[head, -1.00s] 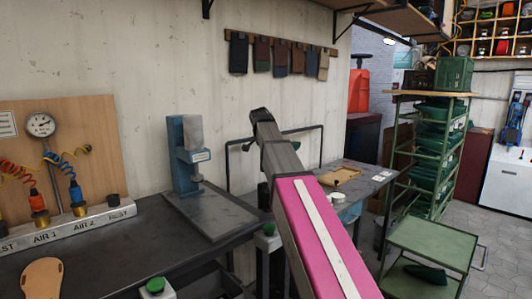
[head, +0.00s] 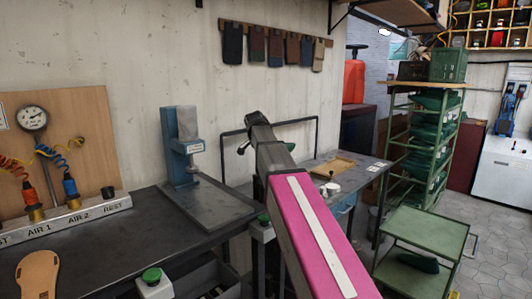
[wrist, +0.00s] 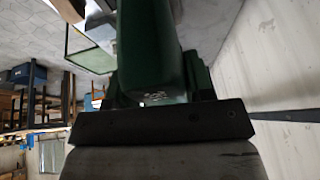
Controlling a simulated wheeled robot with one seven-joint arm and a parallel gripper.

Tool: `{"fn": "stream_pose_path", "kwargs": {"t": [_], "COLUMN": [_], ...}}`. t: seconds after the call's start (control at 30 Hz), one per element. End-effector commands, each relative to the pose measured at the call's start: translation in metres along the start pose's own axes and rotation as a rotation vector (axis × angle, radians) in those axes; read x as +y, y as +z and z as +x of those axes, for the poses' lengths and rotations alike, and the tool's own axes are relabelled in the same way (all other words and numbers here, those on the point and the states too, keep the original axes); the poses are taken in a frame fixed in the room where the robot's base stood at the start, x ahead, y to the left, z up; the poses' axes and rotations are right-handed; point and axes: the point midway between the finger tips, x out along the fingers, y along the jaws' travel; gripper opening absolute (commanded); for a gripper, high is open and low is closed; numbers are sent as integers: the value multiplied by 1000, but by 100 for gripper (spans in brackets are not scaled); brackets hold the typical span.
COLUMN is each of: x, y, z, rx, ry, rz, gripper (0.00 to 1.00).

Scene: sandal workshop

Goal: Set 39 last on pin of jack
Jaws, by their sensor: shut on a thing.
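My gripper (wrist: 160,88) is shut on a dark green last (wrist: 150,45), which fills the middle of the wrist view. Small pale marks show on the last, too blurred to read. In the head view my own pink and grey arm hides most of the gripper. A small green part, probably the held last (head: 290,146), shows just right of the arm, in front of the wall above the far bench. I cannot make out the jack or its pin in either view.
A dark bench (head: 90,240) with a blue press (head: 180,150) and an air panel (head: 60,140) stands at left. A farther bench (head: 370,168) bears a wooden tray (head: 333,166). A green cart (head: 425,232) and a rack (head: 425,150) stand right; floor is free beyond.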

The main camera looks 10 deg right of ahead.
Motion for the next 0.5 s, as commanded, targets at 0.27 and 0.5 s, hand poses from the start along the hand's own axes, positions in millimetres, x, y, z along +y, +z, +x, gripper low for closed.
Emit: {"fn": "stream_pose_path", "kwargs": {"t": [0.27, 0.5], "x": [2, 3], "y": [6, 12], "z": [14, 27], "rx": [1, 1], "ry": [0, 0], "rz": [0, 0], "gripper": [21, 21]}}
